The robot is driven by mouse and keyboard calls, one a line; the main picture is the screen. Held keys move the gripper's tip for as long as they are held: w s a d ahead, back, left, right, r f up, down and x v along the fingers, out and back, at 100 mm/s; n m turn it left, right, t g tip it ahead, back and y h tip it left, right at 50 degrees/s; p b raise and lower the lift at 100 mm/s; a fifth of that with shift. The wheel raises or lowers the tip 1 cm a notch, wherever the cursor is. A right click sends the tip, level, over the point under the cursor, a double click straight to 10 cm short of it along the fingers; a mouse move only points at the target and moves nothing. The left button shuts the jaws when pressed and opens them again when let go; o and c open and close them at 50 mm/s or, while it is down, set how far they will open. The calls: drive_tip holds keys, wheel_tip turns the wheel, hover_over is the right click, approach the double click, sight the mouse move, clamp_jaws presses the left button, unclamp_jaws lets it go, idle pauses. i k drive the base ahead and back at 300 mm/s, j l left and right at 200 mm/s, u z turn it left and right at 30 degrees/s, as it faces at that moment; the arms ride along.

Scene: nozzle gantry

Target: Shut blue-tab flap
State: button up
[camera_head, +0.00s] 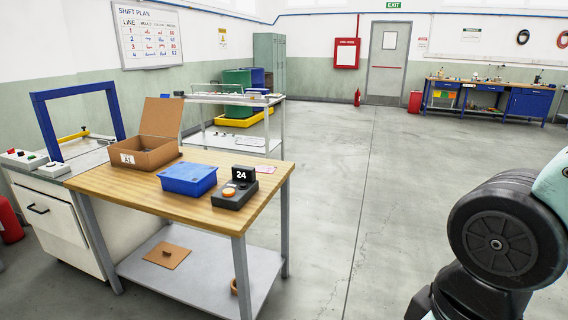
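An open brown cardboard box (147,158) with a white label on its front sits on the wooden table. One flap (161,117) stands up at its back edge. My gripper is not in view; only part of my dark arm shows at the lower right, apart from the table.
A blue bin (188,179) and a dark device with an orange button and a "24" display (242,174) share the wooden table (130,189). A blue frame (75,96) stands left. Open floor (340,200) lies right of the table.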

sight(162, 116)
drive_tip(key=i, duration=0.55)
drive_tip(key=i+l+u, duration=0.1)
drive_tip(key=i, duration=0.45)
drive_tip(key=i+l, duration=0.15)
drive_tip(key=i, duration=0.35)
